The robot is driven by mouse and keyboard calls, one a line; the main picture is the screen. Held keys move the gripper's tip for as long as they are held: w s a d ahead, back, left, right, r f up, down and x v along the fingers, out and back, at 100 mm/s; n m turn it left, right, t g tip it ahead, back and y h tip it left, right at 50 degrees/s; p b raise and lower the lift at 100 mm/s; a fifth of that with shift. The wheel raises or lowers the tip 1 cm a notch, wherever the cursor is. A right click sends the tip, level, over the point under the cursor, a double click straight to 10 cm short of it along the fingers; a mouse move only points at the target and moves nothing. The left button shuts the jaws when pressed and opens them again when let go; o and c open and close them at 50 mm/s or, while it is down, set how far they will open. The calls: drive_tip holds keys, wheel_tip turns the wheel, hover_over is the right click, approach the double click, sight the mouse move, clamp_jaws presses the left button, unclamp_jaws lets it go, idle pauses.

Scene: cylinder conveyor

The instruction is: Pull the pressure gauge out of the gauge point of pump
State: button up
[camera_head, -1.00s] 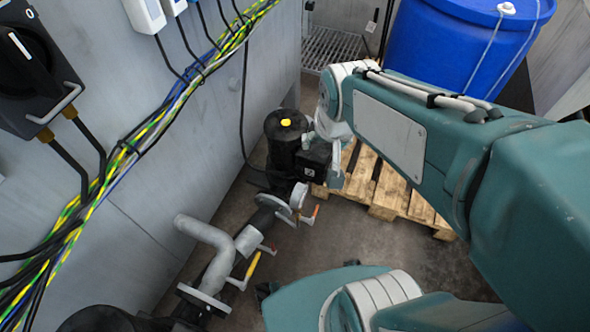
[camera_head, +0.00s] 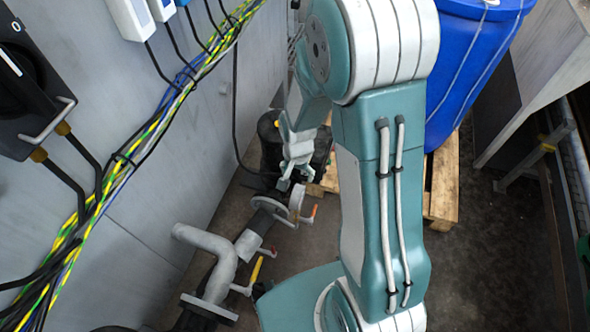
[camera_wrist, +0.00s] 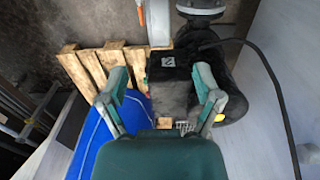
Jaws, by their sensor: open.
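The black pump (camera_head: 268,132) stands against the grey wall, partly hidden behind my gripper. In the wrist view its dark body (camera_wrist: 172,92) lies between and beyond my fingers, with a yellow cap (camera_wrist: 219,117) at its right. My gripper (camera_head: 290,180) points down over the pump; it also shows in the wrist view (camera_wrist: 160,72), with its fingers apart and nothing held between them. A grey disc-shaped part (camera_head: 296,200) sits on the pipe just in front of the pump. I cannot tell whether it is the pressure gauge, and no dial face is visible.
Grey pipework (camera_head: 215,255) with a yellow-handled valve (camera_head: 257,269) runs toward the front. A blue barrel (camera_head: 475,70) stands on a wooden pallet (camera_head: 440,190) to the right. Cables (camera_head: 150,130) run along the left wall.

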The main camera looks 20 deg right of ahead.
sight(298, 191)
wheel_tip(298, 191, down, 10)
drive_tip(key=shift+r, duration=0.1)
drive_tip(key=shift+d, duration=0.1)
idle(0.3)
clamp_jaws()
